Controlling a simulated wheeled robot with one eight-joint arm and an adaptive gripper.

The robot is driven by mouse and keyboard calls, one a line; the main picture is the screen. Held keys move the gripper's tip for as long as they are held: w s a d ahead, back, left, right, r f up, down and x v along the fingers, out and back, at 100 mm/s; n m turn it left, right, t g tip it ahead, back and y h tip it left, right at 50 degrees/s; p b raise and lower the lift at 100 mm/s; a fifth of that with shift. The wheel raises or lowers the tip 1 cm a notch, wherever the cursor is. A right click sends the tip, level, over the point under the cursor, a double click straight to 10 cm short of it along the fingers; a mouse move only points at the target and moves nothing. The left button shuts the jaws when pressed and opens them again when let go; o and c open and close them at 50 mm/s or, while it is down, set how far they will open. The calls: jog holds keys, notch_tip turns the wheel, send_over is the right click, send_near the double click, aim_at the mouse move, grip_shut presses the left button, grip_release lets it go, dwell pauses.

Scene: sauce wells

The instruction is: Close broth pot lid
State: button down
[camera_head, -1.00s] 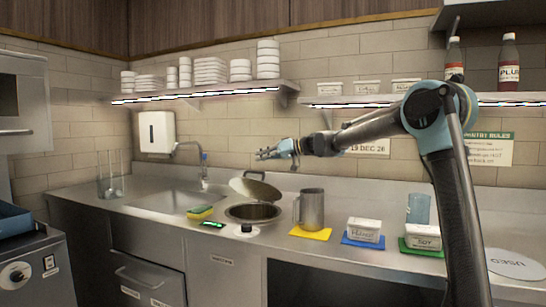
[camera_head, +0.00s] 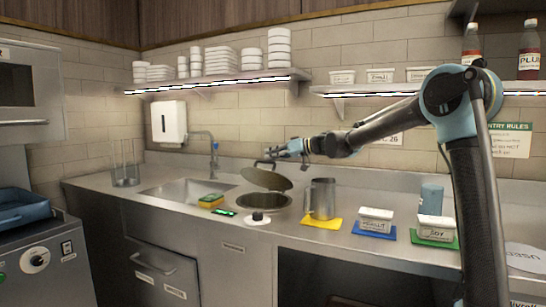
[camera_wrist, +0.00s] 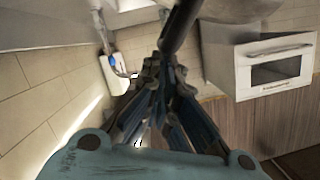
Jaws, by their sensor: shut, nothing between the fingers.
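The broth pot (camera_head: 264,201) is a round metal well sunk in the counter, its mouth uncovered. Its round grey lid (camera_head: 267,180) stands tilted up at the pot's back edge, with a dark handle (camera_head: 264,163) at its upper edge. My gripper (camera_head: 274,154) is shut and empty, just above the lid's upper edge and close to the handle. I cannot tell whether it touches. In the wrist view my gripper's fingers (camera_wrist: 163,72) are together. A dark bar (camera_wrist: 180,28) crosses above them; I cannot tell what it is.
A metal pitcher (camera_head: 321,199) stands right of the pot. A sponge (camera_head: 210,201) and the sink (camera_head: 187,191) with its faucet (camera_head: 213,150) lie left. Labelled white tubs (camera_head: 376,219) stand further right. A shelf with dishes (camera_head: 215,62) hangs behind.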

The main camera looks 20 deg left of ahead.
aim_at(263, 172)
jog(key=shift+s+f+n, duration=0.4)
jog(key=shift+s, duration=0.25)
jog(key=s+f+n, duration=0.1)
jog(key=s+f, duration=0.1)
jog(key=s+f+n+t, duration=0.1)
jog(key=s+f+n, duration=0.1)
jog(key=s+f, duration=0.1)
jog(key=shift+s+a+t, duration=0.1)
jog(key=shift+s+t, duration=0.15)
jog(key=shift+t, duration=0.05)
jog(key=shift+s+f+n+t, duration=0.3)
jog(key=shift+s+f+n, duration=0.15)
jog(key=shift+f, duration=0.2)
